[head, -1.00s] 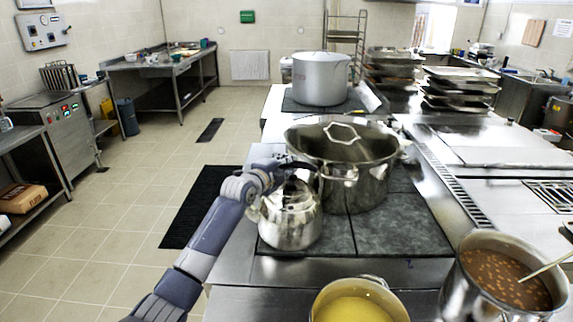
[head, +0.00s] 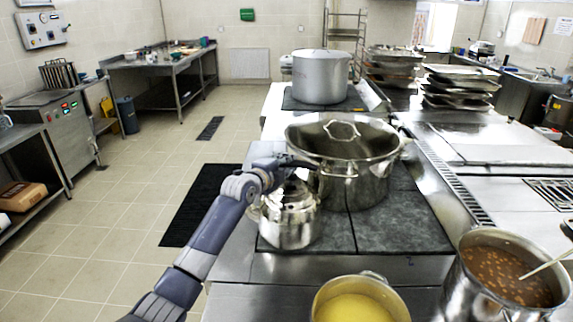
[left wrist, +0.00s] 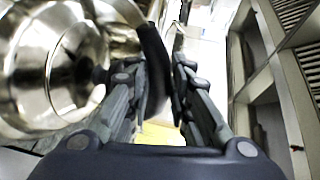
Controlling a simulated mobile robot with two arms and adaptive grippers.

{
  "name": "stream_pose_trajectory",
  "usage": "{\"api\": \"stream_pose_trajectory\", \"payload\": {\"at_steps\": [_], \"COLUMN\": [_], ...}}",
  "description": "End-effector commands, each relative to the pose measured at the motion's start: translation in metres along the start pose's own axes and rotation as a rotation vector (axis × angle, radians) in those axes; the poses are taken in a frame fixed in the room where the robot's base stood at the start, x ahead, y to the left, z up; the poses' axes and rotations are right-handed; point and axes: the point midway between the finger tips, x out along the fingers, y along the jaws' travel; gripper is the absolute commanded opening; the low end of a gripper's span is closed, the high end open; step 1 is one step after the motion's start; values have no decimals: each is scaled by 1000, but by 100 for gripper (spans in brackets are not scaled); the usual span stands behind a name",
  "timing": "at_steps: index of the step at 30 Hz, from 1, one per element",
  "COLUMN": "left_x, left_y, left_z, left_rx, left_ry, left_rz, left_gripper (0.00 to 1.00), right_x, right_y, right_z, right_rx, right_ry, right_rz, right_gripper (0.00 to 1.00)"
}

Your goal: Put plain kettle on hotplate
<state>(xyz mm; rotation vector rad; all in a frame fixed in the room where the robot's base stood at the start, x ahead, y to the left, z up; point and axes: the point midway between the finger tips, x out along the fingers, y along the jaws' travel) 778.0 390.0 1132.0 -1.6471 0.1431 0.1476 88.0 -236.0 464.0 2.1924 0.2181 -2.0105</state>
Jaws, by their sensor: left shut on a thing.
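The plain kettle (head: 290,220) is shiny metal and shows at the front left corner of the dark hotplate (head: 405,225). I cannot tell whether its base touches the plate. My left gripper (head: 290,164) is at the top of the kettle, shut on its dark handle. In the left wrist view the kettle's round body (left wrist: 35,75) fills the left side, and the black handle (left wrist: 153,65) runs between the fingers of the left gripper (left wrist: 165,85). My right gripper is not in view.
A large lidded steel pot (head: 355,185) stands on the hotplate just behind and right of the kettle. A pot of yellow soup (head: 352,308) and a pot of beans (head: 505,275) stand in front. The hotplate's right front part is bare.

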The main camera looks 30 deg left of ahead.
Motion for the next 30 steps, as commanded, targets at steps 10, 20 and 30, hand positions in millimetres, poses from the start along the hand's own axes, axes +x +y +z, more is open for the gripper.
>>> {"api": "stream_pose_trajectory", "payload": {"at_steps": [10,20,30], "left_x": [0,-1,-42], "left_y": [-7,8,3], "left_z": [0,1,1], "left_rx": [0,0,5], "left_ry": [1,-1,-1], "left_rz": [-17,11,0], "left_gripper": [44,44,44], "right_x": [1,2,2], "right_y": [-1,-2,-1], "right_z": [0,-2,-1], "right_rx": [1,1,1], "right_ry": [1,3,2], "right_rz": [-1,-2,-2], "right_gripper": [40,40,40]}}
